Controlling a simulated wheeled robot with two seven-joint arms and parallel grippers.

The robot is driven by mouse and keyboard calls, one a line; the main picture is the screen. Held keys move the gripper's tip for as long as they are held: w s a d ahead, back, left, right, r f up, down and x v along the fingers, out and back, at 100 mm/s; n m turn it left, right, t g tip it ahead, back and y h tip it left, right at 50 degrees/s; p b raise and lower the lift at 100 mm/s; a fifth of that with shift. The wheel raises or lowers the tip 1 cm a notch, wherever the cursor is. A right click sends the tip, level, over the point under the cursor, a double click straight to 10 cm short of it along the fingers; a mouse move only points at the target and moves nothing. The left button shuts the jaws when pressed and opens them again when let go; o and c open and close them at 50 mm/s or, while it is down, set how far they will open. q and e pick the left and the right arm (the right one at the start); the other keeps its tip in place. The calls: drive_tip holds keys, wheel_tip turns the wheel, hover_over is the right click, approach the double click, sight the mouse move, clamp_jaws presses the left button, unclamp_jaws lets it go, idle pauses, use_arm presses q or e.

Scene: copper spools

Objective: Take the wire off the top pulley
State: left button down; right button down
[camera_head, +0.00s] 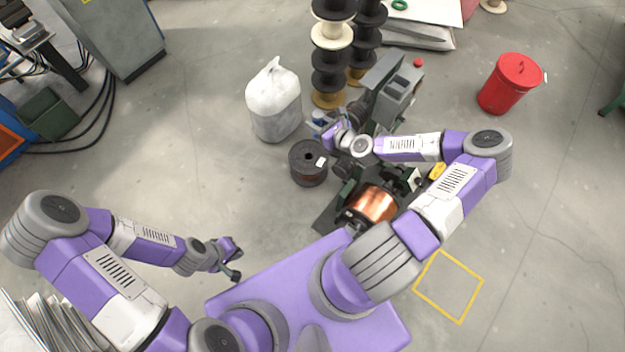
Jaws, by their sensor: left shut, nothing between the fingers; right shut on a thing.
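My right gripper (318,122) reaches in from the right to the grey and green winding machine (396,98). It is shut at the machine's left side, apparently on the wire, which is too fine to make out at this size. The top pulley cannot be told apart; my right wrist and forearm cover part of that area. A spool full of copper wire (372,203) sits at the machine's near end, close to my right upper arm. My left gripper (234,266) is shut and empty, low and to the left of the machine, apart from it.
A black spool (308,164) stands on the floor left of the machine, a white sack (273,103) behind it. Stacked spools (331,60) rise behind. A red bin (508,84) stands at right. A yellow square (448,286) marks clear floor; the left floor is open.

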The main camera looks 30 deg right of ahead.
drive_tip(key=s+d, duration=0.4)
drive_tip(key=s, duration=0.6)
drive_tip(key=shift+s+d, duration=0.2)
drive_tip(key=shift+s, duration=0.1)
idle(0.4)
drive_tip(key=s+d+f+b, duration=0.2)
drive_tip(key=s+f+b, duration=0.2)
drive_tip(key=f, duration=0.2)
drive_tip(key=shift+s+f+b, duration=0.25)
drive_tip(key=shift+s+b, duration=0.05)
drive_tip(key=shift+a, duration=0.1)
idle(0.5)
